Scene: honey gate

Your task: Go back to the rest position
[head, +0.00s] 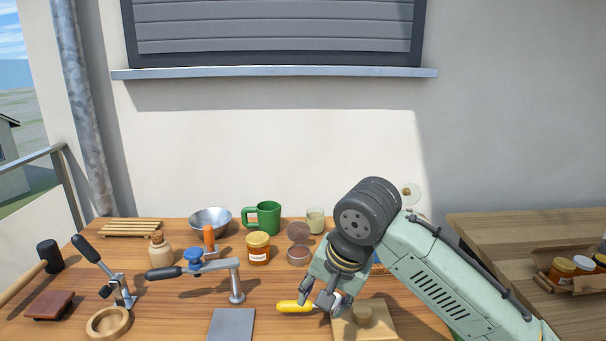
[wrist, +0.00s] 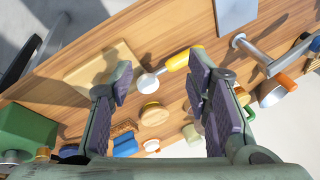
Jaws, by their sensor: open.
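My gripper (head: 328,298) is low over the front middle of the wooden table (head: 190,325), with its fingers pointing down. In the wrist view my gripper (wrist: 159,85) has its two fingers apart and nothing is held between them. A yellow-handled tool (head: 292,306) shows just left of my gripper in the head view. In the wrist view its yellow handle (wrist: 184,59) and pale rounded end show beyond the fingertips.
A honey jar (head: 258,248), green mug (head: 267,216), metal bowl (head: 210,220) and clamp with a blue knob (head: 193,255) stand to the left. A grey plate (head: 231,325) lies at the front. A second table (head: 500,255) at right holds a box of jars (head: 563,268).

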